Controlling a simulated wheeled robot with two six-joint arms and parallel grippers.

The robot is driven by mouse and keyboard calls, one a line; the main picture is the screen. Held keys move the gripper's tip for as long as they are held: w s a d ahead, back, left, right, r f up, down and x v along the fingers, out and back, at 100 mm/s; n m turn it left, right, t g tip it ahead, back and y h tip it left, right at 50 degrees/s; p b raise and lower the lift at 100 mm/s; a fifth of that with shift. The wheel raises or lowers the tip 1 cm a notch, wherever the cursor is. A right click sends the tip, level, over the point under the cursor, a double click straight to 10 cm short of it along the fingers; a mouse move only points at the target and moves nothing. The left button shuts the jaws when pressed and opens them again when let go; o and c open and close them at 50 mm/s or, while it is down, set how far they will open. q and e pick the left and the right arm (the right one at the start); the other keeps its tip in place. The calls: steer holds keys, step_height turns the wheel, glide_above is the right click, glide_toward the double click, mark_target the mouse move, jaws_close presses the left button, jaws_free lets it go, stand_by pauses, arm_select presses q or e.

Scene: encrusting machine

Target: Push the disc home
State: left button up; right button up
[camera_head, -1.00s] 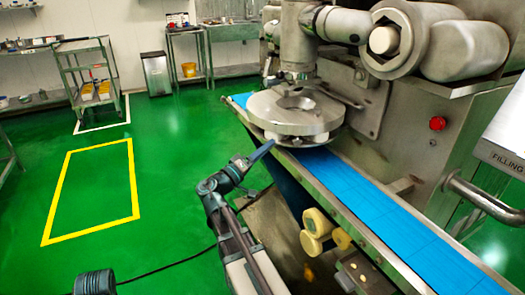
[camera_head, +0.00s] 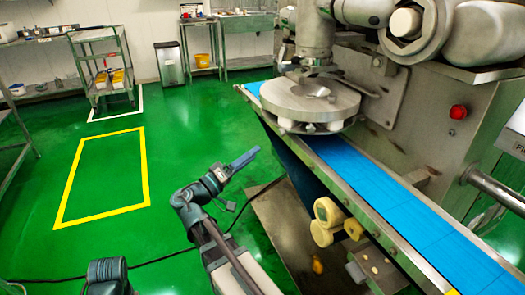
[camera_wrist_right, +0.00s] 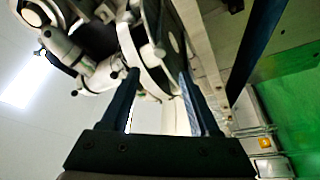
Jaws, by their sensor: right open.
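The disc (camera_head: 303,103) is a round, flat grey metal plate under the machine's head, above the blue belt, with pale blocks beneath its rim. In the right wrist view, the disc (camera_wrist_right: 150,45) appears edge-on beyond my fingers. My right gripper (camera_head: 245,158) is below and left of the disc in the head view, clear of it with green floor behind. The right wrist view shows its two dark fingers (camera_wrist_right: 160,105) apart with nothing held between them. My left gripper is not seen.
The blue conveyor belt (camera_head: 385,188) runs from the disc to the lower right along a metal rail. Cream rollers (camera_head: 325,222) stick out below the rail. A red button (camera_head: 458,112) is on the machine. Open green floor lies left, with a cart (camera_head: 102,62) farther back.

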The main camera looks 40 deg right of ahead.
steer(key=shift+v, duration=1.2)
steer(key=s+a+f+n+y, duration=0.25)
steer(key=a+f+y, duration=0.3)
steer(key=f, duration=0.35)
steer(key=s+a+f+n+y, duration=0.1)
steer(key=a+f+n+y, duration=0.2)
steer(key=a+f+y, duration=0.5)
steer(key=s+a+f+n+g+y, duration=0.1)
steer(key=s+a+f+n+y, duration=0.15)
steer(key=s+a+f, duration=0.4)
steer(key=s+a+f+n+g+y, duration=0.1)
steer(key=a+f+n+y, duration=0.15)
steer(key=a, duration=0.75)
step_height(320, 180, up, 32)
steer(key=p, duration=3.3)
steer(key=shift+s+a+r+m+y, duration=0.25)
steer(key=shift+a+m+y, duration=0.1)
steer(key=shift+m+y, duration=0.1)
